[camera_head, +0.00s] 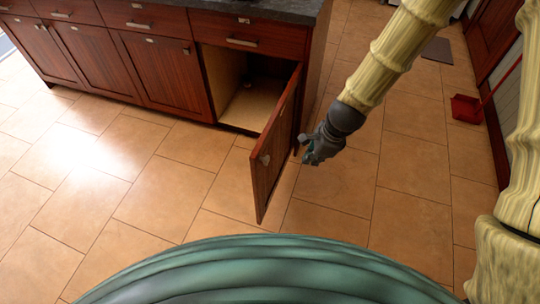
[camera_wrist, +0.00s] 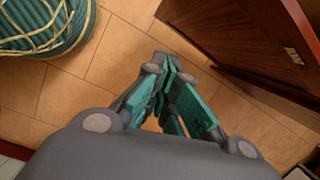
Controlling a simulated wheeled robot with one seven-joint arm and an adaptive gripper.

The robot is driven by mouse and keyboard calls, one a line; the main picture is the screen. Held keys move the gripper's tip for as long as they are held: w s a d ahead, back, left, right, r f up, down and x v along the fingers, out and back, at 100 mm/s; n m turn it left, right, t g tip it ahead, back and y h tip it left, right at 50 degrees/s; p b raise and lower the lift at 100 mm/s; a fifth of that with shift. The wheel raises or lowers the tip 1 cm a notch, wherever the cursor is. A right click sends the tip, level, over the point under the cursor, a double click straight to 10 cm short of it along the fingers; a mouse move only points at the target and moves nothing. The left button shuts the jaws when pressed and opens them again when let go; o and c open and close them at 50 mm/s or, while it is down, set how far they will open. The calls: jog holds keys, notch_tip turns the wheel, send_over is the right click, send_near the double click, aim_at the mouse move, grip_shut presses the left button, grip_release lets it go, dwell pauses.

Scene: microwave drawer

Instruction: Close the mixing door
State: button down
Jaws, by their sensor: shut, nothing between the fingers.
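The open cabinet door (camera_head: 277,145) is dark reddish wood and stands swung out from the right end of the lower cabinet in the head view. A small handle shows on its left face. My gripper (camera_head: 306,160) is just right of the door, near its outer half; whether it touches the door cannot be told. In the wrist view the gripper (camera_wrist: 165,66) is shut and empty, its fingertips together. A wooden panel, seemingly the door (camera_wrist: 225,35), is at the upper right there, with a gap of floor between it and the fingertips.
The open cabinet compartment (camera_head: 250,108) shows a pale interior. Shut doors and drawers (camera_head: 165,77) run to the left under a dark countertop (camera_head: 285,10). A red dustpan (camera_head: 467,108) stands on the tiles at right. The tiled floor (camera_head: 150,190) left of the door is clear.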

jog(key=w+a+r+m+y+b, duration=0.2)
jog(key=w+a+r+m, duration=0.15)
jog(key=a+r, duration=0.2)
jog(key=w+a+f, duration=0.2)
jog(key=a+f, duration=0.4)
jog(key=f, duration=0.3)
jog(key=shift+w+a+t+p, duration=0.2)
jog(key=shift+t+p, duration=0.1)
jog(key=shift+p, duration=0.1)
jog(key=shift+a, duration=0.1)
